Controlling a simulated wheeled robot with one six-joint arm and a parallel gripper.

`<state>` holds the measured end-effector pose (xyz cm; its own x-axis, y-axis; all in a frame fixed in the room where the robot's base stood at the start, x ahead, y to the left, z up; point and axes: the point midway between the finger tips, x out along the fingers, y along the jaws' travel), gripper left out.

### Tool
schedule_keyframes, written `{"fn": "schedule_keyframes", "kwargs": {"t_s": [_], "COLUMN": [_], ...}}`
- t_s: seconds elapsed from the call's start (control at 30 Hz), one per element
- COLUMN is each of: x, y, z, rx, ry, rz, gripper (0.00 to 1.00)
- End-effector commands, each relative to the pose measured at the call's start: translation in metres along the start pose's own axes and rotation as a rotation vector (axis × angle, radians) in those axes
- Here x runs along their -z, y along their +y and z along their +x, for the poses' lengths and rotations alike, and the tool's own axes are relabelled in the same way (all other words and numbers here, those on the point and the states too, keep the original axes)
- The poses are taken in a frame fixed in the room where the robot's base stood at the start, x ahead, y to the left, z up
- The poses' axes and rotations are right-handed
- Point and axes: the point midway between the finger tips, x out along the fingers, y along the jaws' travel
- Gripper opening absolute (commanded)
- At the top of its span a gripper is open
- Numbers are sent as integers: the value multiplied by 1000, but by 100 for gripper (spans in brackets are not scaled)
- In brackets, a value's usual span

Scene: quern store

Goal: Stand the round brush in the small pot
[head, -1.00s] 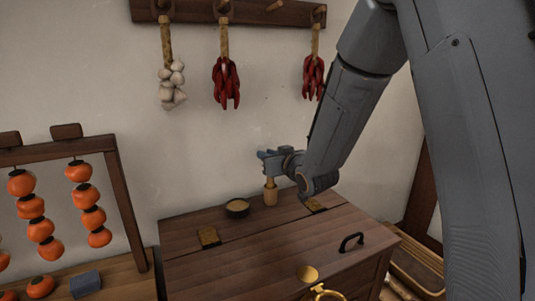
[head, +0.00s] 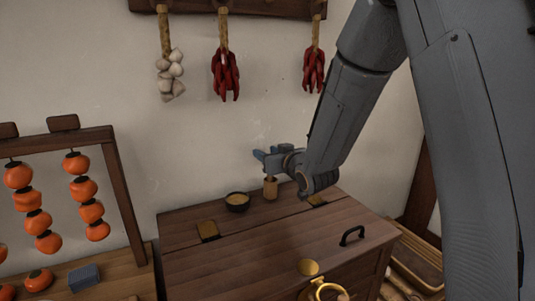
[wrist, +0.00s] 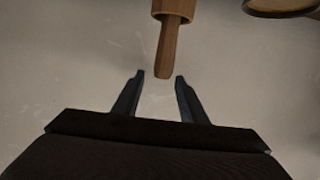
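The round brush shows as a wooden handle (wrist: 169,52) in the wrist view. It stands upright, with its lower end inside a tan cylindrical small pot (head: 270,189) on the back of the chest top. The pot's rim also shows at the top of the wrist view (wrist: 160,6), which looks upside down. The bristles are hidden. My gripper (wrist: 158,75) is open; the free end of the handle lies just between its fingertips, with a gap on both sides. In the head view my gripper (head: 270,158) is directly above the pot.
A dark bowl (head: 237,205) with pale contents stands left of the pot. Strings of garlic (head: 171,75) and red peppers (head: 225,75) hang on the wall. A rack of orange fruit (head: 110,175) stands left.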

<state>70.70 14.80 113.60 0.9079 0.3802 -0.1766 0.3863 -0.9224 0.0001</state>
Motion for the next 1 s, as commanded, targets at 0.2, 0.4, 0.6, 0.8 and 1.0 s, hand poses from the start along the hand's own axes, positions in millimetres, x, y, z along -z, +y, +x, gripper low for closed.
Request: {"fn": "schedule_keyframes", "kwargs": {"t_s": [0.2, 0.4, 0.6, 0.8, 1.0], "x": [0, -1, 0, 0, 0], "y": [0, 1, 1, 0, 0], "z": [-5, -30, -59, -75, -78], "rx": [-1, -1, -1, -1, 0], "ry": [1, 1, 1, 0, 0], "rz": [0, -1, 0, 0, 0], "gripper": [39, 39, 39, 39, 39]}}
